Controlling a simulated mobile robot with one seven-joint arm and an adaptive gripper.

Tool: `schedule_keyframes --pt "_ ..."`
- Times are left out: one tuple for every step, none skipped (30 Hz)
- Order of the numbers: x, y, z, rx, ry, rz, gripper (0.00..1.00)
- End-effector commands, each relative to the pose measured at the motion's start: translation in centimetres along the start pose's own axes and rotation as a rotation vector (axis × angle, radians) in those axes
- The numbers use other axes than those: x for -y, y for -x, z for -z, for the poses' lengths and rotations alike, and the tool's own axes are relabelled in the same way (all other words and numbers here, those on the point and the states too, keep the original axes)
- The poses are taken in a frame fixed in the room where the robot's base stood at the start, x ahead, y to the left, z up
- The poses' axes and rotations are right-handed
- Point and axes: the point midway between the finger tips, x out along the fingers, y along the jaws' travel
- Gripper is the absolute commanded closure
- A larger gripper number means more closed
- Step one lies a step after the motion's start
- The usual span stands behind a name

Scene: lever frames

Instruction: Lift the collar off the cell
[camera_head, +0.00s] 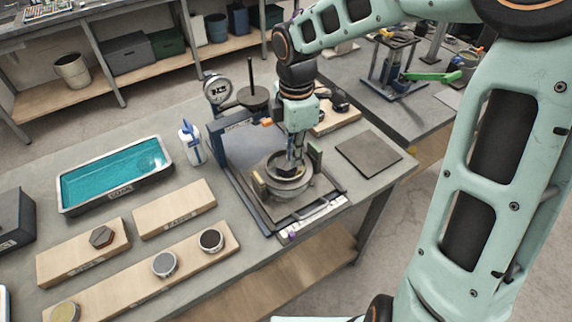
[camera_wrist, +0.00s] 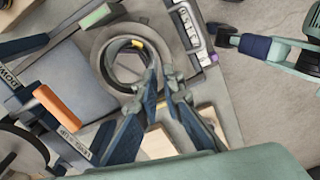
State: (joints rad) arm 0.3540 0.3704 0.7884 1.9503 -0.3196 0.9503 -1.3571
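The cell is a round grey metal body (camera_head: 301,187) on a dark plate at the front of the bench fixture; its broad rim also shows in the wrist view (camera_wrist: 97,45). A dark ring with a yellow mark, which looks like the collar (camera_wrist: 118,72), sits within that rim. My gripper (camera_head: 293,166) points down over the cell. In the wrist view my gripper's two narrow fingertips (camera_wrist: 159,74) are a little apart at the ring's right edge. Whether they pinch the ring's wall is hidden.
A blue frame (camera_head: 219,150) and a dial gauge (camera_head: 217,89) stand behind the cell. A white bottle (camera_head: 190,142) and a teal-filled tray (camera_head: 117,177) are to the left. Wooden boards with round parts (camera_head: 135,283) lie in front. A flat dark plate (camera_head: 369,154) lies to the right.

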Motion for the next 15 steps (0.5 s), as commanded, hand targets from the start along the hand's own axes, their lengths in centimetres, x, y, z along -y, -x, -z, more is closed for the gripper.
schedule_keyframes --pt "0.0 -0.9 0.1 -0.002 -0.001 0.002 0.92" --pt "0.0 -1.3 0.1 -0.001 -0.001 0.002 0.92" --pt "0.0 -1.8 0.0 0.0 0.0 0.002 0.92" --pt "0.0 -2.0 0.0 -0.001 0.0 0.001 0.92" --pt "0.0 -2.3 0.1 -0.001 -0.001 0.001 0.92" --pt "0.0 -2.5 0.0 -0.001 -0.001 0.0 0.92" --pt "0.0 -2.6 0.0 0.0 -0.002 0.0 0.92" --pt "0.0 -2.8 0.0 0.0 -0.002 0.001 0.92" --pt "0.0 -3.2 0.0 0.0 -0.002 0.001 0.92" --pt "-0.1 -3.5 0.0 0.0 -0.001 0.001 0.92" --pt "0.0 -4.0 0.1 -0.002 -0.001 0.002 0.92" --pt "0.0 -4.6 0.1 -0.001 -0.002 0.003 0.92" --pt "-0.1 -5.1 0.1 -0.001 -0.001 0.003 0.92" --pt "-0.1 -5.6 0.2 -0.002 0.0 0.003 0.92" --pt "-0.1 -6.2 0.1 0.0 -0.001 0.003 0.92"
